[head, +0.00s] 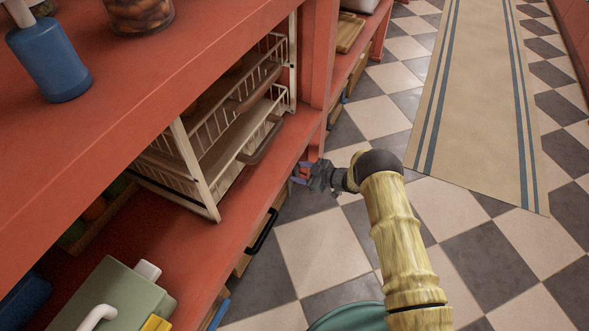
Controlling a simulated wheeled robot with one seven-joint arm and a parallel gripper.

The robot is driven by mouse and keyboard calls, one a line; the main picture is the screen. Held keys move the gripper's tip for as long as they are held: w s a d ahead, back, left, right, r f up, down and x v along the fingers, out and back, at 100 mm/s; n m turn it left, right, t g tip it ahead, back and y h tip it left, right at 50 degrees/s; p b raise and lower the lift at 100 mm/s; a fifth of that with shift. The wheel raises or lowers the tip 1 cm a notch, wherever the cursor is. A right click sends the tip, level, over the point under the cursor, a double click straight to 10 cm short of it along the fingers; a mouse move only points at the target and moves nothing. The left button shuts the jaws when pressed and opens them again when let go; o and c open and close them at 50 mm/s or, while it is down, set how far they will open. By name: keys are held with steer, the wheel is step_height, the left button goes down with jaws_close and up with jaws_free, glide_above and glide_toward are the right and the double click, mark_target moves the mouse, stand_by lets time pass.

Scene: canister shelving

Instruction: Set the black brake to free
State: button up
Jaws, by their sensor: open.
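My gripper (302,173) is small and dark in the head view, at the end of my straw-coloured arm. It points left toward the red shelf unit's lower front edge, near a red upright. Small blue and red parts show at its fingertips, and I cannot tell whether they belong to it. The jaws are open, and I see nothing clearly held. A black bar-like handle (262,231) is on the front below the lower shelf, to the lower left of my gripper and apart from it. I cannot tell whether this is the black brake or how it is set.
A white wire basket rack (196,170) stands on the lower red shelf (190,245). A blue bottle (50,60) and a jar (139,14) are on the upper shelf. A green container (112,296) is at lower left. The checkered floor (320,250) is open, with a striped runner (480,110) right.

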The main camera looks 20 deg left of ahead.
steer(key=p+v, duration=0.5)
steer(key=v, duration=0.9)
steer(key=shift+w+d, duration=0.1)
